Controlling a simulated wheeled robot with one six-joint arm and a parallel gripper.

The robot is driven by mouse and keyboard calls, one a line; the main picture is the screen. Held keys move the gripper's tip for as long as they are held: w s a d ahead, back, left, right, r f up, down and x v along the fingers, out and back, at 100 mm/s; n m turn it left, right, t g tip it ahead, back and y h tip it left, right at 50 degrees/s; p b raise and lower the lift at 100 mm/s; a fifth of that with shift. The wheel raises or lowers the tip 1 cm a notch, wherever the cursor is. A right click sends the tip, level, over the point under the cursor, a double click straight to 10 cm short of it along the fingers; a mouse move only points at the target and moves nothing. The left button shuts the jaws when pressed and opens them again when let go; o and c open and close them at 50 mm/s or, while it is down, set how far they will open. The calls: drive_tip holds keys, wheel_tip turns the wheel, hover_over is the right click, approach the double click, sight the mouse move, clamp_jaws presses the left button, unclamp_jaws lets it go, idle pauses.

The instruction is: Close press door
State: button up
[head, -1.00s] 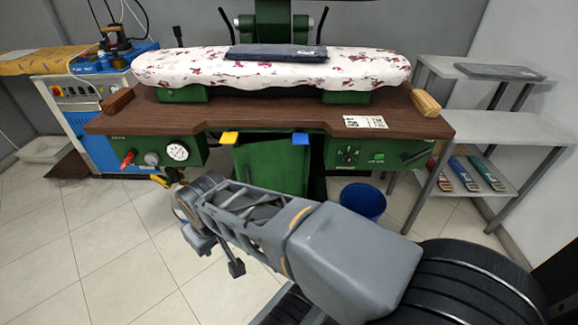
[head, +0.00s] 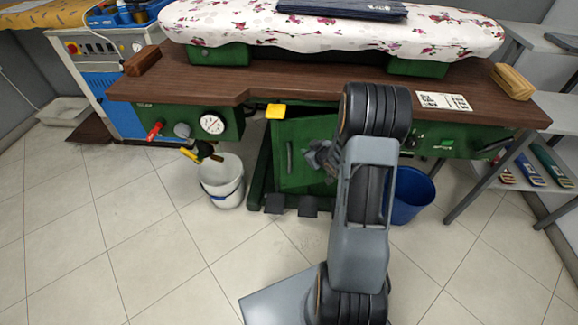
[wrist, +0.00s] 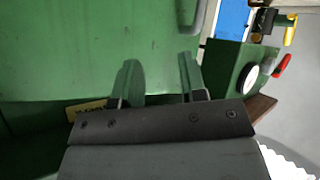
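The press door (head: 300,140) is a green panel under the brown worktop in the head view. It stands at an angle, with a dark gap beside its left edge, so it looks ajar. Its upright grey handle (head: 289,158) is near that edge. My gripper (head: 312,157) is in front of the door, right of the handle, partly hidden by my arm. In the wrist view, the green door (wrist: 80,50) fills the upper left, and the handle (wrist: 202,14) shows at the top. My gripper (wrist: 160,72) has its two fingers apart with nothing between them. Contact with the door is unclear.
A white bucket (head: 222,180) stands left of the door and a blue bucket (head: 408,195) to the right. Two dark pedals (head: 291,205) sit below the door. The gauge panel (head: 190,128) is at left. Tiled floor (head: 130,235) is clear at front left.

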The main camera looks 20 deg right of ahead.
wheel_tip(320, 180, down, 7)
drive_tip(key=s+t+y, duration=0.2)
drive_tip(key=y, duration=0.1)
drive_tip(key=t+y+b, duration=0.2)
drive_tip(key=y+b, duration=0.1)
drive_tip(key=b, duration=0.2)
hover_over(290, 172)
drive_tip(key=f, duration=0.4)
drive_tip(key=shift+w+d, duration=0.1)
drive_tip(key=shift+w, duration=0.3)
drive_tip(key=shift+c, duration=0.5)
clamp_jaws()
drive_tip(key=shift+t, duration=0.3)
